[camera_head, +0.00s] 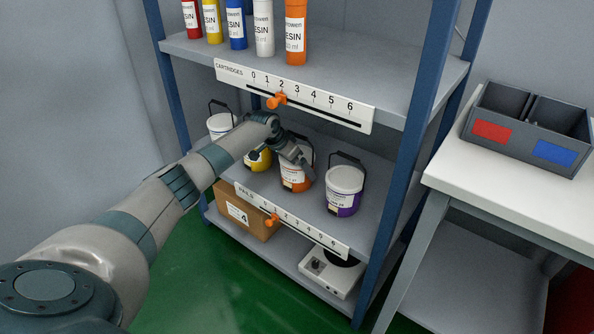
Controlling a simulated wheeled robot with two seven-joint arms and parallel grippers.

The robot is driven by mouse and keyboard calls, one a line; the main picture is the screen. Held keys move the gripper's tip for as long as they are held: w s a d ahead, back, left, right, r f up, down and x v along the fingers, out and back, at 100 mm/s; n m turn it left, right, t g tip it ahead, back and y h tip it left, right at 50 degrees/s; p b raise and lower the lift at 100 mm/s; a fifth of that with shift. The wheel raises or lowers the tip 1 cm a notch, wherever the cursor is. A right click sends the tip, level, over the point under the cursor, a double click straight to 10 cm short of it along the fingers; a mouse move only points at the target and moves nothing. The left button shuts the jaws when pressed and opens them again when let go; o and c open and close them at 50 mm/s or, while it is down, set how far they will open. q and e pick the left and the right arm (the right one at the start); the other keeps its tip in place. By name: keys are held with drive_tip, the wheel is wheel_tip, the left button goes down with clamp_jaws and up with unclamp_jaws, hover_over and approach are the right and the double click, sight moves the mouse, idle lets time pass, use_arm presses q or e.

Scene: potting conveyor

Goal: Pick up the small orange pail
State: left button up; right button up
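The orange pail (293,183) stands on the middle shelf between a yellow pail (262,161) and a purple pail (345,185). It has a white label, and its top is partly hidden by my gripper. My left arm reaches in from the left, and my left gripper (308,172) is at the upper part of the orange pail. I cannot tell whether its fingers are open or shut, or whether they touch the pail. My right gripper does not show.
A white pail (220,124) stands at the shelf's left. Cartridges (295,30) fill the shelf above, whose scale strip (290,94) overhangs the pails. A cardboard box (240,213) and a scale-like device (332,272) are below. A grey bin (528,128) sits on the right table.

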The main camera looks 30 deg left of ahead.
use_arm(q)
drive_tip(key=shift+f, duration=0.1)
idle(0.4)
drive_tip(key=c, duration=1.3)
drive_tip(key=shift+w, duration=0.15)
drive_tip(key=shift+c, duration=1.3)
drive_tip(key=shift+r, duration=0.2)
